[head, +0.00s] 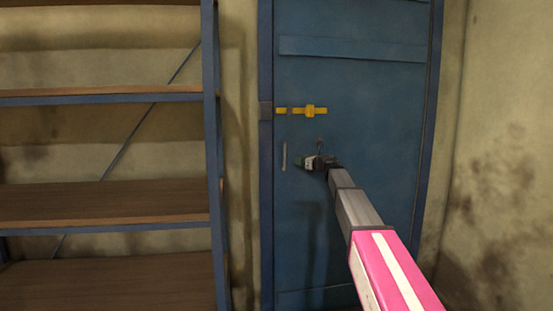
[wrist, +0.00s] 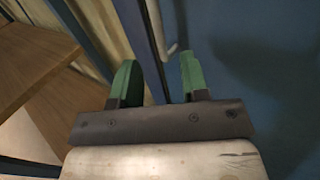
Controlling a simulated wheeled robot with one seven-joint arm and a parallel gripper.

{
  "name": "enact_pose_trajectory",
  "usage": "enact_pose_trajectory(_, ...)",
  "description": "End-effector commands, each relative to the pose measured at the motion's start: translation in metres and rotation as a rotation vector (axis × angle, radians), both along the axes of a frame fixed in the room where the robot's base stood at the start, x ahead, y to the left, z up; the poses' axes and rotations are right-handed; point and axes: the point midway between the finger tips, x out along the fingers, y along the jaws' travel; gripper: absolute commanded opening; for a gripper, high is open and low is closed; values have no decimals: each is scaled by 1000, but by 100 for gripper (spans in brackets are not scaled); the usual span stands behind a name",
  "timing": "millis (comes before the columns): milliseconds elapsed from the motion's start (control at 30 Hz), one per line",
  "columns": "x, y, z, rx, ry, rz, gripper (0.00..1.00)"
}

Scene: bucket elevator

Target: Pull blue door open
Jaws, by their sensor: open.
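The blue door (head: 350,85) stands closed in its blue frame in the head view. A thin grey vertical handle (head: 284,156) is near its left edge, below a yellow bolt (head: 309,111). My gripper (head: 304,162) is just right of the handle, in front of the door. In the wrist view my gripper (wrist: 157,75) is open, its two green fingers apart with nothing held between them. The handle (wrist: 171,48) shows beyond the fingertips, in the gap nearer the right finger. I cannot tell whether a finger touches it. The door (wrist: 245,50) fills the right side there.
A shelf unit with brown boards (head: 110,200) and blue posts stands left of the door; its boards also show at the left in the wrist view (wrist: 35,50). A stained wall (head: 505,150) is to the right of the door.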

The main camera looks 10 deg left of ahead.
Motion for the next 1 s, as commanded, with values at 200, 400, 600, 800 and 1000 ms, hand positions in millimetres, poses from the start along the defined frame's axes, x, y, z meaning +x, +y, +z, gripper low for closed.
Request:
enact_pose_trajectory(200,5,8,0,-2,3,15,41)
enact_pose_trajectory(400,22,28,0,-2,3,14,41)
enact_pose_trajectory(600,46,55,0,-2,2,14,41)
enact_pose_trajectory(800,65,77,0,-2,2,12,41)
enact_pose_trajectory(1000,69,84,0,-2,2,12,41)
